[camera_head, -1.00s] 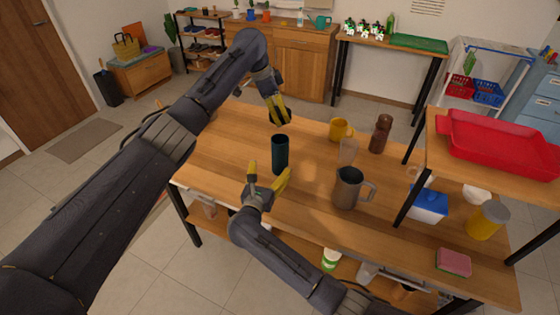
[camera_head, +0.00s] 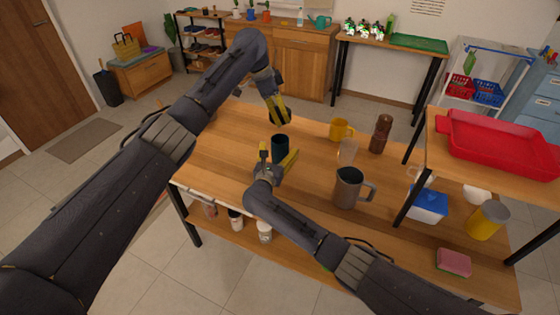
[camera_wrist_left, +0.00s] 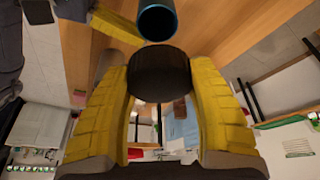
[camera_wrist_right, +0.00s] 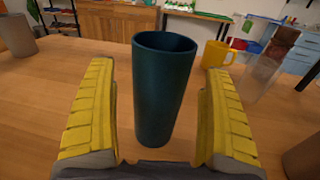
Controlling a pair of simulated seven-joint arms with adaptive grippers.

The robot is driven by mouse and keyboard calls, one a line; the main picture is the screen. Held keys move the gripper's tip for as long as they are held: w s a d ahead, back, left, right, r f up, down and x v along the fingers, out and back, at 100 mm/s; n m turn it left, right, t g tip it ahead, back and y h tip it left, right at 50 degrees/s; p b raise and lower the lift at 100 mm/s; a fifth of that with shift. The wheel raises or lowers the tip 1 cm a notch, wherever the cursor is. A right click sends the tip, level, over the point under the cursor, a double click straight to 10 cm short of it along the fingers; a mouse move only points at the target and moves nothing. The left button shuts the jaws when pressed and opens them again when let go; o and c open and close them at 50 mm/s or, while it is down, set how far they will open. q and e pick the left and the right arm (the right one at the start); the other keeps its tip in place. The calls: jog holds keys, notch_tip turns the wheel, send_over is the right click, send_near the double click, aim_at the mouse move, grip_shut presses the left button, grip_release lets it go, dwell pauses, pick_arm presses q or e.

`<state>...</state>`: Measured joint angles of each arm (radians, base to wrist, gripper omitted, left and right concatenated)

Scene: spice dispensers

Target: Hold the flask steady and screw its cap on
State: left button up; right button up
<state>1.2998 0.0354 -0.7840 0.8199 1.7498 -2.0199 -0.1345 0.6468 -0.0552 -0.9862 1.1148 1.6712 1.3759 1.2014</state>
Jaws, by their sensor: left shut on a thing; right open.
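The flask (camera_head: 280,142) is a dark teal, open-topped cylinder standing upright on the table. Its open mouth also shows in the left wrist view (camera_wrist_left: 158,20). My left gripper (camera_head: 280,118) is above and just behind the flask in the head view. It is shut on the dark round cap (camera_wrist_left: 160,74), which is apart from the flask mouth. My right gripper (camera_head: 278,156) is open, low at the flask's near side. In the right wrist view the flask (camera_wrist_right: 163,95) stands between its fingers, with gaps on both sides.
On the wooden table (camera_head: 225,160), a yellow mug (camera_head: 340,130), a clear glass (camera_head: 347,152), a brown bottle (camera_head: 380,134) and a grey pitcher (camera_head: 348,188) stand right of the flask. A raised shelf with a red tray (camera_head: 495,145) is farther right.

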jog(key=shift+x, duration=0.9)
jog(key=shift+c, duration=0.3)
jog(key=c, duration=1.6)
pick_arm(q)
jog(key=shift+f, duration=2.55)
pick_arm(e)
jog(key=shift+c, duration=0.2)
pick_arm(q)
jog(key=shift+f, duration=0.15)
jog(key=shift+f, duration=0.75)
jog(key=shift+f, duration=0.5)
